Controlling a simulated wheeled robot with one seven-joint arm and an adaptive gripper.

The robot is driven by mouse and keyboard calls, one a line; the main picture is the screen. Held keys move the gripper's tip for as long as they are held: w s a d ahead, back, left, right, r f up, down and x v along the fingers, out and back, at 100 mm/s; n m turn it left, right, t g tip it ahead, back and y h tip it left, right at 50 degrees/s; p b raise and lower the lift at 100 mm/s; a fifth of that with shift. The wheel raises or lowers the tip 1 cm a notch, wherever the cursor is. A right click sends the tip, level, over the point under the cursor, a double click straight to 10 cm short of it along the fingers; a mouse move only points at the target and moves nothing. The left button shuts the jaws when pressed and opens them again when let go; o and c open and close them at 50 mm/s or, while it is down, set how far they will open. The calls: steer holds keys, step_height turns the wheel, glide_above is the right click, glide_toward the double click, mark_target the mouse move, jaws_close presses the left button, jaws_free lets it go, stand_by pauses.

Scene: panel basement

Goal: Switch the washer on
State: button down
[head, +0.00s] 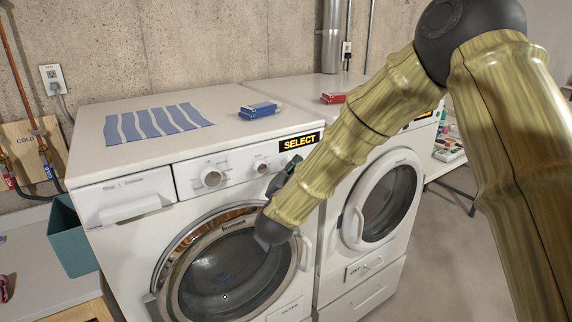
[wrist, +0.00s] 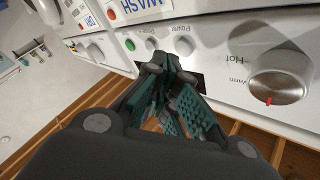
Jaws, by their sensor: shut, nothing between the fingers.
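The washer (head: 230,140) is the white front-loader on the left, with its round glass door (head: 225,270) at the front. Its panel has a lit amber display reading "SELECT" (head: 299,141). In the wrist view, a round pale button (wrist: 184,46) sits by upside-down "Power" lettering, with another round button (wrist: 152,43) and a small green one (wrist: 130,44) beside it. My gripper (wrist: 167,66) is shut and empty, its fingertips close to the panel near the power button. I cannot tell whether they touch. In the head view my arm mostly hides the gripper.
A large silver knob (wrist: 280,78) with a red mark is by "Warm" and "Hot" lettering. A second white machine (head: 380,150) stands to the right. Blue striped cloth (head: 158,122), a blue box (head: 259,110) and a red box (head: 333,98) lie on top. A teal bin (head: 72,240) is at left.

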steer(key=shift+s+d+b, duration=0.25)
steer(key=shift+s+d, duration=0.3)
steer(key=shift+s, duration=0.25)
steer(key=shift+s+d+b, duration=0.2)
steer(key=shift+s+d, duration=0.4)
steer(key=shift+s, duration=0.2)
steer(key=shift+s+d+b, duration=0.25)
steer(key=shift+s+d, duration=0.3)
steer(key=shift+s, duration=0.25)
